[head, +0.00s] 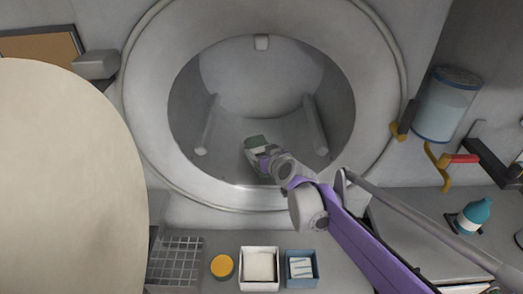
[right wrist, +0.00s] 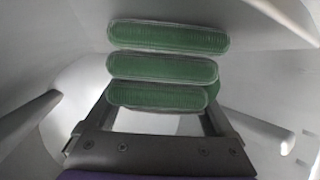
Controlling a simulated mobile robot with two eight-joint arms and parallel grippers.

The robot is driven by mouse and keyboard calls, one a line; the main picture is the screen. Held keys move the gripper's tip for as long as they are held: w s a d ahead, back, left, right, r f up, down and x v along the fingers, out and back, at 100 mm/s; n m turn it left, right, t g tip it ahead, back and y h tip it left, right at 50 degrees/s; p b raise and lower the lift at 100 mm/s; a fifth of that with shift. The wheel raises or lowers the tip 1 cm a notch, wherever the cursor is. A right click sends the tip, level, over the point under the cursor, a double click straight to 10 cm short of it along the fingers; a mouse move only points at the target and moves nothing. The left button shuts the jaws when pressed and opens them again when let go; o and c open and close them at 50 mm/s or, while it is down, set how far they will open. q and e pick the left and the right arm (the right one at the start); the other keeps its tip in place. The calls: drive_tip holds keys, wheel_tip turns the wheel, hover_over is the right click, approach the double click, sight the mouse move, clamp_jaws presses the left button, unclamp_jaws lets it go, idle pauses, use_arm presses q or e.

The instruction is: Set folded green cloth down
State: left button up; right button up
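The folded green cloth (head: 255,141) is inside the round drum opening, near its lower middle in the head view. I cannot tell whether the cloth touches the drum floor (head: 228,165). My left gripper is in neither view.
Bars (head: 207,125) stand inside the drum left and right. A large beige rounded surface (head: 65,180) fills the left. Below are a wire grid (head: 175,260), yellow-lidded jar (head: 222,267), white box (head: 259,285) and blue box (head: 302,282).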

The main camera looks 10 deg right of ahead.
drive_tip(key=shift+o, duration=0.6)
drive_tip(key=shift+r, duration=0.15)
drive_tip(key=shift+s+r, duration=0.15)
drive_tip(key=shift+s, duration=0.15)
drive_tip(key=p+v, duration=0.3)
drive_tip(key=v, duration=0.8)
drive_tip(key=shift+s+d+r, duration=0.1)
drive_tip(key=shift+s, duration=0.05)
drive_tip(key=s+d+f+m+g+h, duration=0.1)
drive_tip(key=s+f+g, duration=0.3)
drive_tip(key=s+f, duration=0.4)
drive_tip(key=s+d+f+m+g+h, duration=0.1)
drive_tip(key=s+f+g, duration=0.3)
drive_tip(key=s, duration=1.6)
wheel_tip(320, 180, down, 4)
drive_tip(key=shift+s+d+f+g+h, duration=0.3)
drive_tip(key=shift+s+d+g, duration=0.1)
drive_tip(key=shift+d, duration=0.1)
